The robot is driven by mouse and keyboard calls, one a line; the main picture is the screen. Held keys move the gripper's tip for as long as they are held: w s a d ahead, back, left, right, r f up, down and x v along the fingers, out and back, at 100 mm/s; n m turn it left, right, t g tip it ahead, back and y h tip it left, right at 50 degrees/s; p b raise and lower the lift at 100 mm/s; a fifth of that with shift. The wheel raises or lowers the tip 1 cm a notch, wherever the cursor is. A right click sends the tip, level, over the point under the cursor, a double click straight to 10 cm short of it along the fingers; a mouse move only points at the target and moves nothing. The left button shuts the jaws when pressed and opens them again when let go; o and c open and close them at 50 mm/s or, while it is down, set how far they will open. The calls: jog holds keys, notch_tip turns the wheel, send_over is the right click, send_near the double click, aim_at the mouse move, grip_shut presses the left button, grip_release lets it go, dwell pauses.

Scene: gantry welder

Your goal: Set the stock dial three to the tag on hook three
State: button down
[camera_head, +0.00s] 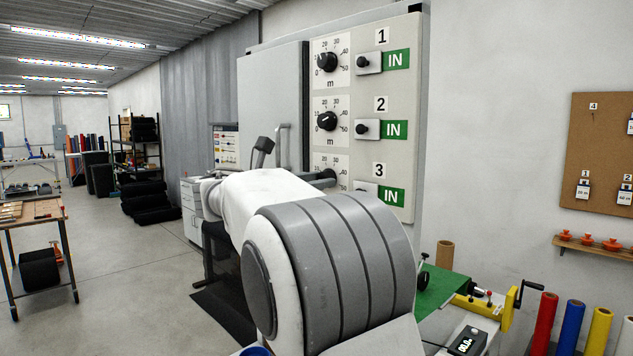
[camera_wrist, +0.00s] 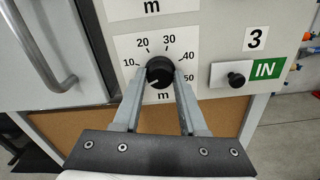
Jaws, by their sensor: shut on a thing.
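Stock dial three is a round black knob (camera_wrist: 160,72) on a white scale plate marked from 10 to 50 m, beside the label 3. My gripper (camera_wrist: 162,76) is shut on this knob, one finger on each side. A pale mark on the knob seems to point to the lower left; the low end of the scale there is hidden by a finger. In the head view, my arm covers most of the dial three plate (camera_head: 338,163). The tag on hook three cannot be made out; the tag board (camera_head: 600,150) is cut off at the right edge.
Dials one (camera_head: 327,62) and two (camera_head: 327,121) sit above on the panel. A black button (camera_wrist: 236,80) with a green IN sign is right of dial three. A cabinet handle (camera_wrist: 50,60) stands out at left. Tags hang on hooks 1 (camera_head: 583,190) and 2 (camera_head: 625,195).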

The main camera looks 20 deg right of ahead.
jog(key=shift+f+m+b, duration=0.1)
jog(key=shift+m+b, duration=0.2)
jog(key=shift+m, duration=0.1)
jog(key=m+b, duration=1.6)
jog(key=m, duration=0.9)
jog(key=shift+m+b, duration=0.4)
jog(key=shift+c, duration=2.2)
grip_release()
jog(key=b+v, duration=0.1)
jog(key=v, duration=1.6)
jog(key=shift+a, duration=0.2)
